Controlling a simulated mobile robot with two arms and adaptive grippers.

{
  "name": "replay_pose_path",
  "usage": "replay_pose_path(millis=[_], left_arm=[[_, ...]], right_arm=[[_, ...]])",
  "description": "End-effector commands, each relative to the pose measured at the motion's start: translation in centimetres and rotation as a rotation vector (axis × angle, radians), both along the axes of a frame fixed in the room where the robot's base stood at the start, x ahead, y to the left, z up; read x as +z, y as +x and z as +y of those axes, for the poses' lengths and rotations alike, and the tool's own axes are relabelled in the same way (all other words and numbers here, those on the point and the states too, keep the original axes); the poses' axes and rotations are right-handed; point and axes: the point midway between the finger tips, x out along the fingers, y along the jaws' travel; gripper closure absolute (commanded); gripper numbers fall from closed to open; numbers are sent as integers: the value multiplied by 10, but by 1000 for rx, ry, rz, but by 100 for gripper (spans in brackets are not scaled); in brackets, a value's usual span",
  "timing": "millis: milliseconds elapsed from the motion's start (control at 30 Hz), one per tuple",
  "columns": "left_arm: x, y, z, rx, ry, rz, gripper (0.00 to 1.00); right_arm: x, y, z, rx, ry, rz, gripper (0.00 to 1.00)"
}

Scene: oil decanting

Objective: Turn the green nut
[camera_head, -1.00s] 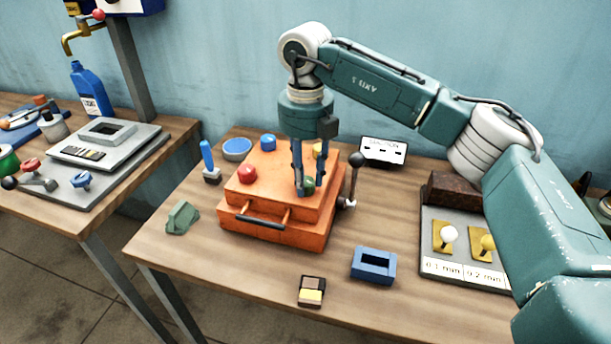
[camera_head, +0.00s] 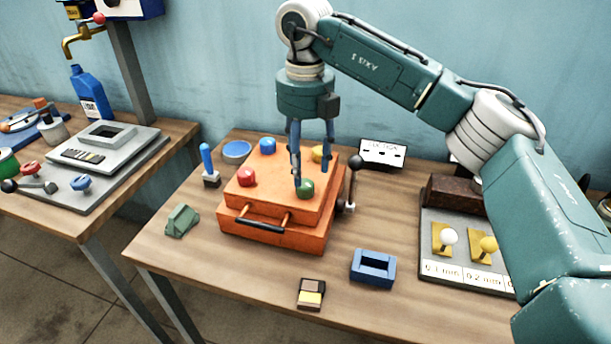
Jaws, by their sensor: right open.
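The green nut (camera_head: 305,188) sits on the front right of the orange box's top (camera_head: 268,205). My right gripper (camera_head: 311,178) points down over that corner, its fingers spread apart and empty. The left finger's tip overlaps the nut's left edge in the view, and the other finger ends higher, to the right and behind it. Whether a finger touches the nut cannot be told. A red nut (camera_head: 247,177), a blue nut (camera_head: 267,145) and a yellow nut (camera_head: 319,154) sit on the other corners. My left gripper is not in view.
A black-knobbed lever (camera_head: 353,175) stands at the box's right side. A gauge panel (camera_head: 432,275) is at right. The table's front is mostly clear.

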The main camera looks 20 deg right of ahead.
Motion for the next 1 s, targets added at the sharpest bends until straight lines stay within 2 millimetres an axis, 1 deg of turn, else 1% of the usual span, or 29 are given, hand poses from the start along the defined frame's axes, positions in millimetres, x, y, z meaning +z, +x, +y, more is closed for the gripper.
replay_pose_path(millis=[33,100,200,333,500,900,967,1000], left_arm=[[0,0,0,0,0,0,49],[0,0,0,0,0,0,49],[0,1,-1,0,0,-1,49],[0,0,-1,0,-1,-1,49],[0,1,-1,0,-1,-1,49],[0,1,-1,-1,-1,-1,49],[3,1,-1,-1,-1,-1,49],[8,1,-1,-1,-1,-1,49]], right_arm=[[14,1,1,0,1,-4,49],[29,0,0,-1,2,-3,49],[47,0,0,-1,0,-2,49],[65,0,0,-1,0,0,49],[74,-1,0,-1,0,1,49],[75,-1,0,0,0,1,49],[78,-1,0,0,0,1,49],[82,-1,0,0,0,0,49]])
